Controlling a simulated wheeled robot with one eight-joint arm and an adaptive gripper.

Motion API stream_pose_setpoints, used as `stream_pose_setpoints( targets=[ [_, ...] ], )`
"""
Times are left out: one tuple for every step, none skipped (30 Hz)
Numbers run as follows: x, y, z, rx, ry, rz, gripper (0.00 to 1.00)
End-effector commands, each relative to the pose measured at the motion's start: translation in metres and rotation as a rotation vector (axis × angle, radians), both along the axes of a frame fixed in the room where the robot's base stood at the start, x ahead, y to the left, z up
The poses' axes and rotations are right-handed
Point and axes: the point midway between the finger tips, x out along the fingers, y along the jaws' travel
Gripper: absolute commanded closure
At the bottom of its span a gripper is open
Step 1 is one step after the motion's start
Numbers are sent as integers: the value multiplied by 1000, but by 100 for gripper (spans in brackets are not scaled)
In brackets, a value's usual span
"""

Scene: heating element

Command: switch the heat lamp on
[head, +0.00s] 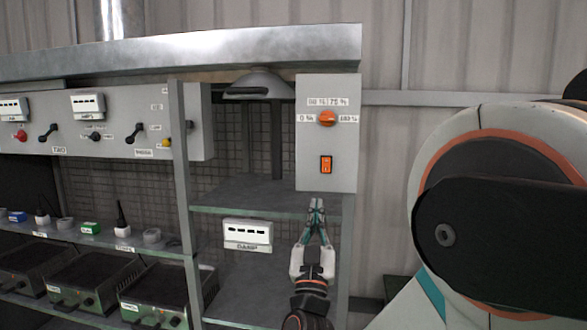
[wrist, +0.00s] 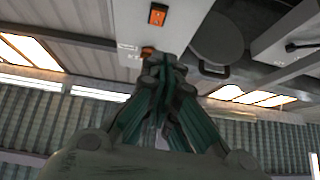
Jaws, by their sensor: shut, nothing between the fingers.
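The heat lamp (head: 258,86) is a grey dome with a dark handle, under the metal hood at the back of the shelf. It also shows in the wrist view (wrist: 217,38). To its right is a grey control box (head: 345,150) with an orange dial (head: 328,118) between percent labels. Below the dial is an orange rocker switch (head: 326,165), also in the wrist view (wrist: 157,15). I cannot tell the switch's position. My gripper (head: 317,204) is shut and empty, pointing up just below the box in the head view.
A shelf (head: 250,192) lies left of the box, with a labelled display panel (head: 248,235) beneath it. A grey upright post (head: 184,170) stands further left, beside other panels with knobs. The wall right of the box is bare.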

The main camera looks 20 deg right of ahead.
Motion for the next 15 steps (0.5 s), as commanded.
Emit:
stream_pose_setpoints(
  targets=[
    [-1,-3,2,1,-11,-14,100],
    [-3,-4,2,1,-17,-20,100],
    [-4,-5,2,1,-21,-26,100],
    [-4,-5,2,1,-23,-29,100],
    [-5,-5,2,0,-24,-30,100],
    [-5,-6,2,0,-25,-31,100],
    [-5,-6,1,0,-25,-31,100],
    [-5,-6,1,0,-25,-31,100],
    [-5,-5,1,0,-24,-31,100],
    [-5,-5,1,0,-24,-31,100],
    [-5,-5,1,0,-24,-31,100],
    [-5,-5,1,0,-24,-30,100],
    [-5,-5,2,0,-24,-30,100],
    [-4,-6,2,0,-24,-30,100],
    [-3,-6,3,0,-24,-30,100]
  ],
)
